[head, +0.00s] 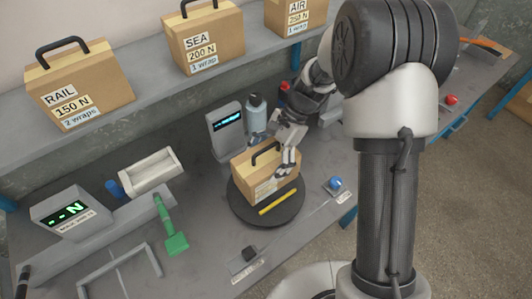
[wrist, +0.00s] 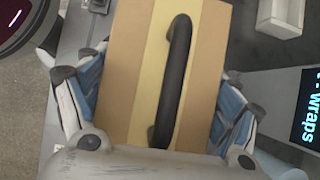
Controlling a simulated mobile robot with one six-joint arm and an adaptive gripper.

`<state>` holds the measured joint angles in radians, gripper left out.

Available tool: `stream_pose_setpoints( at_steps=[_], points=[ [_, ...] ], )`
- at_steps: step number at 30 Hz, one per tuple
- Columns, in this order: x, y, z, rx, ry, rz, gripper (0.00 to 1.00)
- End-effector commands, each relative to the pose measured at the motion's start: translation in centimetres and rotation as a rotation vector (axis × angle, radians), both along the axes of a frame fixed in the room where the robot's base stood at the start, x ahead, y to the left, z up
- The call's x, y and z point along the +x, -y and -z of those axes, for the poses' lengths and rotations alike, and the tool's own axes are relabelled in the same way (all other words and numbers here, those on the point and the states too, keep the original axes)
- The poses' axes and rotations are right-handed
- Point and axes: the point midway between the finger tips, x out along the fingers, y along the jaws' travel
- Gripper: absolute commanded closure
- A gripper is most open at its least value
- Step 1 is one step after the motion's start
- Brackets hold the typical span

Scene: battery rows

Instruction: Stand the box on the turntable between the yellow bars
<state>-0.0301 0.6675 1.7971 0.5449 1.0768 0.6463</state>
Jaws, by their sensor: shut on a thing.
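The cardboard box (head: 262,178) has a tan body, a paler tape strip on top and a black handle. In the head view it is upright over the dark round turntable (head: 240,207); I cannot tell whether its base touches. One yellow bar (head: 278,201) shows on the turntable in front of the box; any other bar is hidden. My gripper (head: 284,163) is shut on the box from above. In the wrist view my gripper (wrist: 160,98) has its blue-padded fingers on both sides of the box (wrist: 210,60), with the handle between them.
A display post (head: 224,130) and a bottle (head: 256,112) stand close behind the turntable. A blue button (head: 335,184) is to its right, a green tool (head: 172,228) to its left. Labelled boxes, including SEA (head: 202,42), sit on the shelf above.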

Motion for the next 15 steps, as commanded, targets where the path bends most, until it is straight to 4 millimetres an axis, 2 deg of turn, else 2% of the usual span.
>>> stream_pose_setpoints(
  at_steps=[8,15],
  points=[
    [0.1,0.0,1.4,0.002,0.001,0.001,0.84],
    [0.0,0.0,4.6,0.001,0.0,0.001,0.84]
  ],
)
